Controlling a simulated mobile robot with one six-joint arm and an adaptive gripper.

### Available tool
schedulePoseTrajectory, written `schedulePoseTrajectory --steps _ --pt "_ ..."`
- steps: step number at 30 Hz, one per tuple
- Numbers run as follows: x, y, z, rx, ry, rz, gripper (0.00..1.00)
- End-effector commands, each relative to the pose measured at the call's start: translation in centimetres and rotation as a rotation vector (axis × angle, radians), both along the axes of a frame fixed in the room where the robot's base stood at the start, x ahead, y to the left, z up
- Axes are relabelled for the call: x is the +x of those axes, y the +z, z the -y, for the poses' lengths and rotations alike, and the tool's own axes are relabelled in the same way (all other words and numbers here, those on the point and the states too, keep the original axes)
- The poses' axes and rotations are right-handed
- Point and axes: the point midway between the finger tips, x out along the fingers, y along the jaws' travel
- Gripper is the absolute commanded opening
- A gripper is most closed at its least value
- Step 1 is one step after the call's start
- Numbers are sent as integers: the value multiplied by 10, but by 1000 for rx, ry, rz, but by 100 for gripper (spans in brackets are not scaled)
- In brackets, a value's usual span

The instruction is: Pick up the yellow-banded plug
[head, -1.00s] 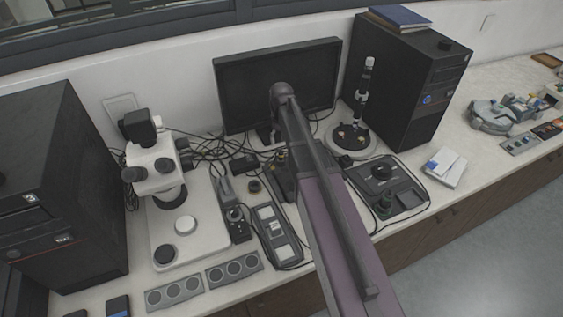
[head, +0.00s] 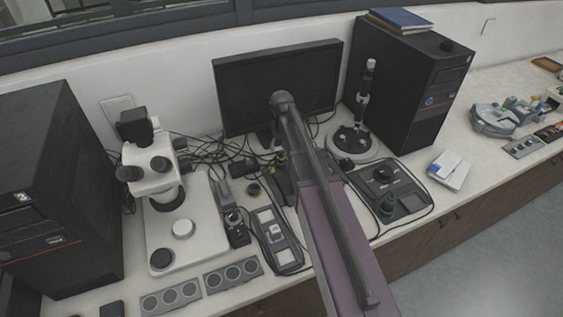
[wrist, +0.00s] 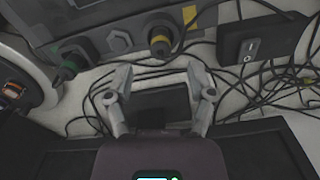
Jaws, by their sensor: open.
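In the wrist view, the yellow-banded plug (wrist: 160,40) sits at the edge of a grey device (wrist: 100,18), its dark round end towards me. A grey hexagonal plug (wrist: 118,41) and a green-banded plug (wrist: 70,60) stand to its left on the same device. My gripper (wrist: 157,73) is open and empty, its two fingers apart below the yellow-banded plug in the picture. The plug lies beyond the fingertips, not between them. In the head view my arm hides the gripper.
A black switch box (wrist: 258,45) lies right of the plug, with loose black cables around it. In the head view a monitor (head: 275,85) stands behind the arm, a microscope (head: 158,175) to the left and a black computer tower (head: 405,90) to the right.

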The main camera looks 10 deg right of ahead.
Motion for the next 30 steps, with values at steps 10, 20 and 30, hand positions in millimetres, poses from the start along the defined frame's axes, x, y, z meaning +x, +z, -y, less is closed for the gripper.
schedulePoseTrajectory --steps 10,20,30 --pt "0 -29 0 0 0 0 70" --pt "0 -47 0 0 0 0 70" --pt "0 -47 0 0 0 0 70"
